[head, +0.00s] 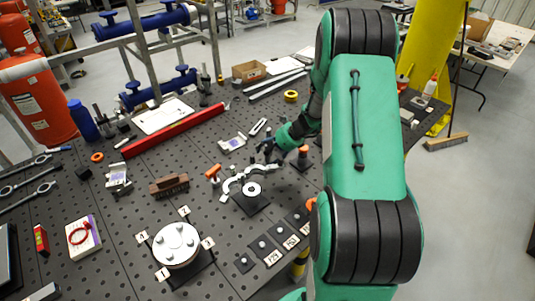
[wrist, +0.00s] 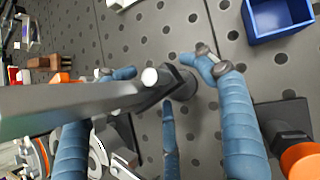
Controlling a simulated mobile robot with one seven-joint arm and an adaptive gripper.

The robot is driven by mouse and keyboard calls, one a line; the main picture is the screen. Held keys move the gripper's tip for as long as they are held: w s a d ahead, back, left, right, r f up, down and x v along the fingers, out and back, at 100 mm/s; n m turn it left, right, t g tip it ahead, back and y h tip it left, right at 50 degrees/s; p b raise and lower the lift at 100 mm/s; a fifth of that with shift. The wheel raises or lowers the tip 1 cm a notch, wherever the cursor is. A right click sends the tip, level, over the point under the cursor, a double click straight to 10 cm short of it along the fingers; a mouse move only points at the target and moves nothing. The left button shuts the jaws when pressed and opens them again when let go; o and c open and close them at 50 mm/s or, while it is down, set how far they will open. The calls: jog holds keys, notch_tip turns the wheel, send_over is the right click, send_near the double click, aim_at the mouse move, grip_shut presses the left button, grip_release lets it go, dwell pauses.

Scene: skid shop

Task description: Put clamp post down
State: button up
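The clamp post is the grey bar (wrist: 85,98) in the wrist view. It runs in from the left edge, close to the camera, and narrows to a dark foot (wrist: 181,84) at the perforated table top. A small white round end shows beside the foot. My gripper (wrist: 165,72) has blue fingers spread on both sides of the post. Table shows between the right finger and the post, so the gripper looks open around it. In the head view my gripper (head: 272,147) is low over the table, and the post cannot be made out clearly there.
A silver curved clamp piece (head: 240,180) and an orange-topped black piece (head: 303,154) stand close by. A blue bin (wrist: 278,18) is at the wrist view's upper right. A flanged cylinder (head: 177,244), numbered tags and a red beam (head: 175,130) occupy the table.

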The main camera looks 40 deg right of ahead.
jog(key=shift+r, duration=0.2)
jog(key=p+v, duration=0.2)
jog(key=v, duration=1)
dwell(0.9)
